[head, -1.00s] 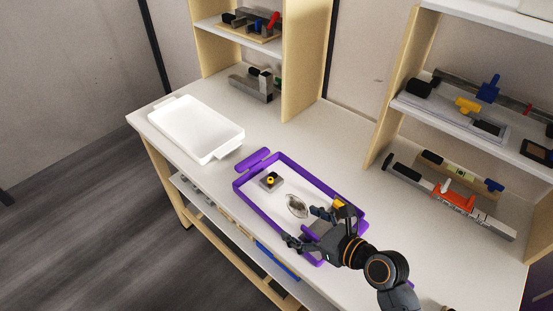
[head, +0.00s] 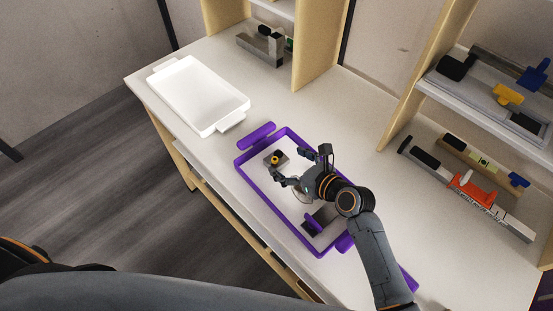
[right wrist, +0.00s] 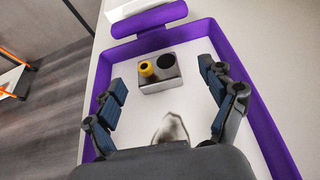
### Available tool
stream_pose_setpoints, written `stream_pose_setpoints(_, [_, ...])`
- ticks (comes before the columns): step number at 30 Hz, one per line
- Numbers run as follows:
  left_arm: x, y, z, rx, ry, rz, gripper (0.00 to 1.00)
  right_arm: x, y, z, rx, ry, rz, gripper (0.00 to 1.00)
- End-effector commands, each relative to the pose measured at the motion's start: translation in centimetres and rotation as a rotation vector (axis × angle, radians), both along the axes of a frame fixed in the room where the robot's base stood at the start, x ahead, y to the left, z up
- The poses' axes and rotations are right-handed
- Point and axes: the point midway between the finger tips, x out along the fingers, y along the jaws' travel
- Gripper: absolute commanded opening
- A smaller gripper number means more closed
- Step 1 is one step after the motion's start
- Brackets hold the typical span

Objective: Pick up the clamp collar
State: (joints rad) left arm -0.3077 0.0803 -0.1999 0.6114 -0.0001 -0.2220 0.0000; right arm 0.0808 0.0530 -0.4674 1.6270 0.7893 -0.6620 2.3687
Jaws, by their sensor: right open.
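A purple-rimmed tray (head: 270,208) lies on the bench. In it, a silvery, rounded metal piece (head: 299,194), possibly the clamp collar, is partly hidden by my right gripper (head: 291,166). It also shows blurred in the right wrist view (right wrist: 170,128), low between the fingers and cut off by the hand. A small grey block (head: 276,158) with a yellow ring on top lies at the tray's far end; the right wrist view shows it (right wrist: 161,75) ahead, with a dark round spot beside the ring. My right gripper (right wrist: 165,88) is open and empty above the tray. My left gripper is out of view.
A white tray (head: 200,95) stands at the back left. A dark flat piece (head: 327,214) lies in the purple tray's near end. Shelves (head: 500,101) with tools stand at the right, and a metal part (head: 262,45) at the back. The purple rim surrounds my fingers.

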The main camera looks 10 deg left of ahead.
Motion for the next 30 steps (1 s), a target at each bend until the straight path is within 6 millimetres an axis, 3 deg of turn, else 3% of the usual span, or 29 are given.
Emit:
stream_pose_setpoints(3, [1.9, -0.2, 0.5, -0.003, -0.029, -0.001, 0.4, 0.6, 1.2, -0.3, 0.0, 0.0, 0.002, 0.83])
stream_pose_setpoints(6, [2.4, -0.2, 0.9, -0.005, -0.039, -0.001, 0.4, 1.2, 2.4, -0.9, -0.001, -0.001, 0.002, 0.83])
stream_pose_setpoints(12, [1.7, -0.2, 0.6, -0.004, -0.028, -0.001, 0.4, 2.4, 3.9, -1.8, 0.001, -0.001, 0.0, 0.83])
stream_pose_setpoints(20, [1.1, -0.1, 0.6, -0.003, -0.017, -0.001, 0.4, 2.4, 4.0, -1.9, 0.001, -0.001, 0.0, 0.81])
stream_pose_setpoints(27, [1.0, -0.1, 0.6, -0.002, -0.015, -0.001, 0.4, 2.4, 4.0, -1.9, 0.001, -0.001, 0.0, 0.32])
stream_pose_setpoints(30, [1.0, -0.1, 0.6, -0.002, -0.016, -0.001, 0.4, 2.4, 4.0, -1.9, 0.002, -0.001, 0.0, 0.18])
